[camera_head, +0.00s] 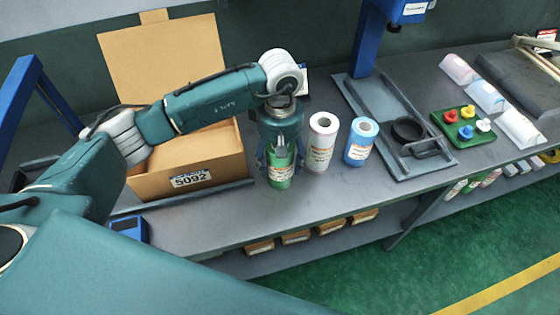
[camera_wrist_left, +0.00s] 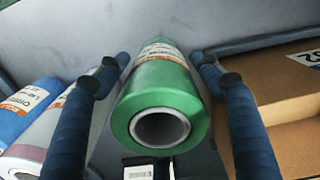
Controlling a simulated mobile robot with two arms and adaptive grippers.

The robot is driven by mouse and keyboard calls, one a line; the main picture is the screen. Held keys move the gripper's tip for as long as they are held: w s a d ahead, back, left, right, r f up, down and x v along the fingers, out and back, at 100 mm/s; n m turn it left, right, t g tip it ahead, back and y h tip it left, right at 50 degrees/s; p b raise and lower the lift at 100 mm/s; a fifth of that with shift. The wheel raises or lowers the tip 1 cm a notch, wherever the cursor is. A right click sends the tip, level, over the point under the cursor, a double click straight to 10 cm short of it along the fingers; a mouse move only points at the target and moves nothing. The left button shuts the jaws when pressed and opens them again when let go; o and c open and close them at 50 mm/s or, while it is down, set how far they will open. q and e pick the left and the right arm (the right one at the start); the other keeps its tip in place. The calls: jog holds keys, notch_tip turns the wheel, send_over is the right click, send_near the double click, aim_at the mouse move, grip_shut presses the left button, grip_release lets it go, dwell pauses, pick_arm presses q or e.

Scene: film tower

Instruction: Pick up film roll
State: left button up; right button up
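A green film roll (camera_head: 280,172) stands upright on the grey workbench, right of the cardboard box. My left gripper (camera_head: 280,160) points down over it, with fingers on either side. In the left wrist view the green roll (camera_wrist_left: 162,95) shows its hollow core end-on, between the blue fingers of my left gripper (camera_wrist_left: 160,62). Gaps show between fingers and roll, so the gripper is open around it. A white roll (camera_head: 321,142) and a blue roll (camera_head: 361,142) stand to its right. My right gripper is not in view.
An open cardboard box (camera_head: 190,178) labelled 5092 stands close on the left. A grey stand plate with a black ring (camera_head: 408,129) lies to the right, before a blue post (camera_head: 369,40). A green board (camera_head: 463,128) with coloured knobs is farther right.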

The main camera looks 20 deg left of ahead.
pick_arm(q)
jog(key=shift+r, duration=0.1)
jog(key=c, duration=1.2)
